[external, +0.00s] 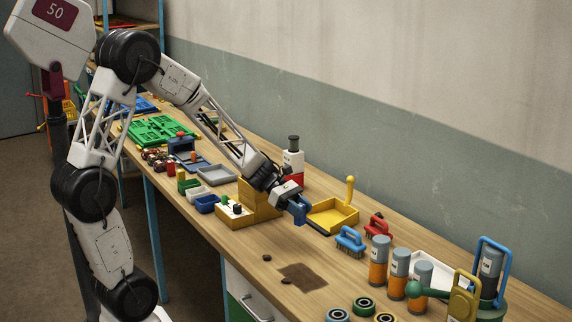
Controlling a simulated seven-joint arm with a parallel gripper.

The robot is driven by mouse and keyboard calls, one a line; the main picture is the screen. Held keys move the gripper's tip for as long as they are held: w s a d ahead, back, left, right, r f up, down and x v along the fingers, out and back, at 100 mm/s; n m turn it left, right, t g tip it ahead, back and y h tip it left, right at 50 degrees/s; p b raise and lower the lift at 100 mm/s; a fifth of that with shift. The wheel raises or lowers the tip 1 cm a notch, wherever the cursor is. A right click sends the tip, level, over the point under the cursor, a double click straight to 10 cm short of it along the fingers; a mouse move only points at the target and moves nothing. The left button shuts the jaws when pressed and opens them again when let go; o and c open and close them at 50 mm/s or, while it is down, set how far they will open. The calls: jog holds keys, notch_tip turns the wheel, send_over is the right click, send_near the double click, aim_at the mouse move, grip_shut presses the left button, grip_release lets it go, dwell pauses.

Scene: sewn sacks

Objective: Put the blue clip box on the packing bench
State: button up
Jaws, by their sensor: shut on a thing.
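My gripper (290,197) is low over the middle of the packing bench (235,246), just left of a yellow dustpan. It is shut on a small blue block-shaped thing (299,209), which I take to be the blue clip box. The gripper fingers partly cover it. The box is close above the bench top or touching it; I cannot tell which from this view. The bench is a long wooden top along the wall.
The yellow dustpan (333,215) is right beside the held box, with a blue brush (351,241) and red brush (377,227) to the right. A yellow stepped block (257,201) stands to the left. Grey-and-orange cylinders (379,260) stand front right. Bench around the dark patch (303,277) is mostly clear.

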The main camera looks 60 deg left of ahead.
jog(key=w+a+r+n+t+y, duration=0.1)
jog(key=w+a+r+n+t, duration=0.15)
jog(key=a, duration=0.95)
jog(key=w+a+r+n+t+y, duration=0.15)
jog(key=w+a, duration=0.25)
jog(key=a, duration=0.8)
jog(key=w+a+r+n+t+y, duration=0.2)
jog(key=w+a+n, duration=0.1)
jog(key=a, duration=1)
jog(key=s+a+f+n+t+y, duration=0.1)
jog(key=s+a+f+n+y, duration=0.1)
jog(key=s+a, duration=0.6)
jog(key=s+a+f+n+t+y, duration=0.1)
jog(key=s+a+f+n+y, duration=0.2)
jog(key=s+a, duration=0.5)
jog(key=s+a+f+n+t+y, duration=0.1)
jog(key=s+a, duration=0.7)
jog(key=a, duration=1.4)
notch_tip(320, 180, down, 2)
jog(key=shift+f+n+t+y, duration=0.1)
jog(key=shift+n+t+y, duration=0.2)
jog(key=shift+n+y, duration=0.7)
jog(key=shift+f, duration=2)
jog(key=shift+f, duration=2)
